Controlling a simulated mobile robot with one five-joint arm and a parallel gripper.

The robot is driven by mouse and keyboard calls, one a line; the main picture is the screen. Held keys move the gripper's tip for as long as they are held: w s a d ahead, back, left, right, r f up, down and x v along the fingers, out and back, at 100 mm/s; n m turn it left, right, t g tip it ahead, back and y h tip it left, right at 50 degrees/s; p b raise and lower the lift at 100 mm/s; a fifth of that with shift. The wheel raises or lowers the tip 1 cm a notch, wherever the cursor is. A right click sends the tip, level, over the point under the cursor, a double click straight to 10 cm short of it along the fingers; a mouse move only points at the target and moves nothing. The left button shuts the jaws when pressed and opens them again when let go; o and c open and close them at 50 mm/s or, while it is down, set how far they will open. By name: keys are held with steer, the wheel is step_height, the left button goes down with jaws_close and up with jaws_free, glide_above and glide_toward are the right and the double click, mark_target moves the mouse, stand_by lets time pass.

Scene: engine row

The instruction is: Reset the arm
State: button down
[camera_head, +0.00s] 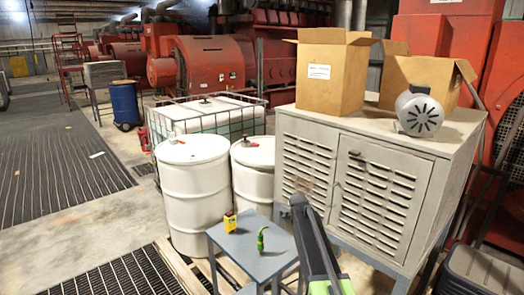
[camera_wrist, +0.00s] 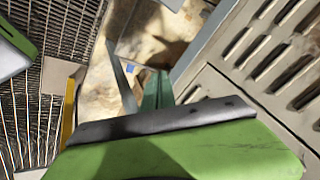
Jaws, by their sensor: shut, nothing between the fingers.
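My gripper (camera_wrist: 158,76) shows in the wrist view as narrow green fingers beyond a dark bar and a broad green housing. The fingers are together with nothing between them. They are in front of a stained floor, beside the louvred grey cabinet (camera_wrist: 255,70). In the head view my dark and green arm (camera_head: 318,245) rises from the bottom edge, just right of a small grey table (camera_head: 255,264) and in front of the cabinet (camera_head: 335,150). I cannot make out the fingers in the head view.
The small table bears a yellow device (camera_head: 230,221) and a small green object (camera_head: 262,238). White drums (camera_head: 193,195) stand behind it. Two cardboard boxes (camera_head: 330,72) and a grey motor (camera_head: 419,110) are on the cabinet. The floor at left (camera_head: 70,220) is open.

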steer(key=s+a+f+n+g+y+b, duration=0.1)
steer(key=s+a+f+n, duration=0.1)
steer(key=s+n, duration=0.4)
steer(key=s+a+f+n+g+y+b, duration=0.1)
steer(key=s+n, duration=0.5)
steer(key=s, duration=0.8)
steer(key=s+a+f+n+g+y+b, duration=0.1)
steer(key=s+a+f+n, duration=0.4)
steer(key=s, duration=0.5)
steer(key=shift+a+f+n+g+y+b, duration=0.25)
steer(key=shift+f+n+g+y+b, duration=0.15)
steer(key=shift+f+n+y+b, duration=0.5)
steer(key=c, duration=2.1)
jaws_free()
steer(key=shift+r, duration=0.2)
